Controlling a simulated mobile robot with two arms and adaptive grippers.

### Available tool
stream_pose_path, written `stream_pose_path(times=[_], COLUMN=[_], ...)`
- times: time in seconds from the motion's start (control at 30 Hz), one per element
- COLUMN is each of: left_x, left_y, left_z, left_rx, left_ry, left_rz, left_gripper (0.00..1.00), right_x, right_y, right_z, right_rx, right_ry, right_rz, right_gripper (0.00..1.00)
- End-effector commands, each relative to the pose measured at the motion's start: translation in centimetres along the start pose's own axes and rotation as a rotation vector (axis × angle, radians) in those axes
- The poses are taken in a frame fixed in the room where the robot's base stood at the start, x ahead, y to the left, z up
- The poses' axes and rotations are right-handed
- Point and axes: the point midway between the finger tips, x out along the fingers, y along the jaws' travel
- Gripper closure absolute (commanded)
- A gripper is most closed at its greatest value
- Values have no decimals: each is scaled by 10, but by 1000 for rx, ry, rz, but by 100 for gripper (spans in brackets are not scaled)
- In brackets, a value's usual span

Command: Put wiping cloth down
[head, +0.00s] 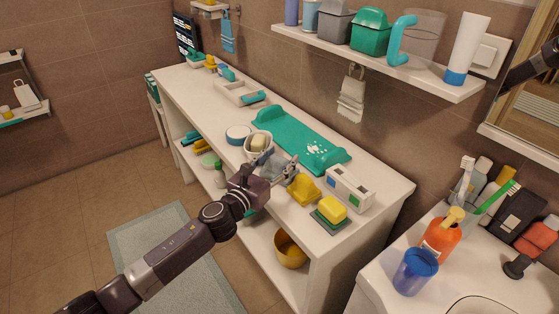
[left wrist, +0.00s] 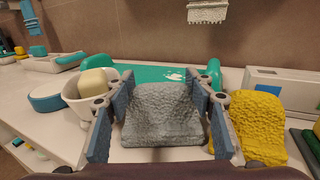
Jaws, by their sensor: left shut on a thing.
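A grey wiping cloth (left wrist: 162,115), folded and textured, is between the fingers of my left gripper (left wrist: 158,100) in the left wrist view. In the head view my left gripper (head: 277,172) is over the front part of the white shelf unit's top (head: 190,88), shut on the grey cloth (head: 283,166). I cannot tell whether the cloth touches the top. A yellow cloth (head: 303,189) lies just to its right; it also shows in the left wrist view (left wrist: 256,125). My right gripper is not in view.
A white bowl with soap (head: 258,145) stands close left of the gripper. A teal tray (head: 300,140) lies behind it. A white box (head: 349,188) and a yellow sponge on a green one (head: 331,210) are to the right. A wall shelf (head: 380,60) hangs above.

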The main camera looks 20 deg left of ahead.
Motion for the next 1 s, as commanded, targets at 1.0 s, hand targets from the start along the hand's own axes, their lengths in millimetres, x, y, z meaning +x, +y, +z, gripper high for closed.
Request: stream_pose_path(times=[1.0], left_x=[-52], left_y=[0], left_z=[-2], left_rx=[2], left_ry=[4], left_rz=[0], left_gripper=[43], right_x=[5], right_y=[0], right_z=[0], right_rx=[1], right_ry=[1], right_rz=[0], right_gripper=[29])
